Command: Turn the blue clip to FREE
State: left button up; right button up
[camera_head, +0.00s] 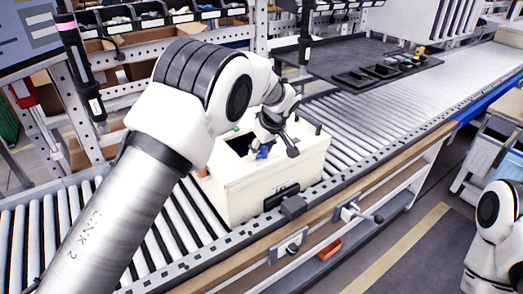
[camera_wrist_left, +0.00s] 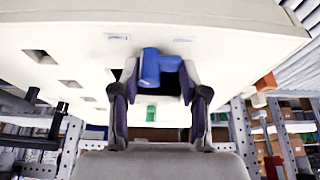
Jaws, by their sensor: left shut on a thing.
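The blue clip (camera_wrist_left: 150,68) shows in the left wrist view as a blue, bent piece at the cream housing (camera_wrist_left: 215,55). Two small labels sit on the housing above it, too blurred to read. My left gripper (camera_wrist_left: 158,84) has a finger on each side of the clip and is shut on it. In the head view, the left gripper (camera_head: 268,138) reaches down to the top of the cream housing (camera_head: 265,185), and only a little of the blue clip (camera_head: 262,153) shows beneath it. The clip's exact setting cannot be read. My right gripper is out of view.
The housing stands on a roller conveyor (camera_head: 365,140). A black mat (camera_head: 345,60) with small trays lies behind it. Dark hand tools hang at the left (camera_head: 80,65) and at the back (camera_head: 305,38). A metal rack (camera_head: 120,60) stands behind.

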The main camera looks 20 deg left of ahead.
pick_arm(q)
jog(key=shift+s+f, duration=0.1)
jog(key=shift+f, duration=0.05)
jog(key=o, duration=1.1)
jog(key=shift+o, duration=0.2)
jog(key=shift+a, duration=0.15)
jog(key=v, duration=1.1)
jog(key=shift+r, duration=0.45)
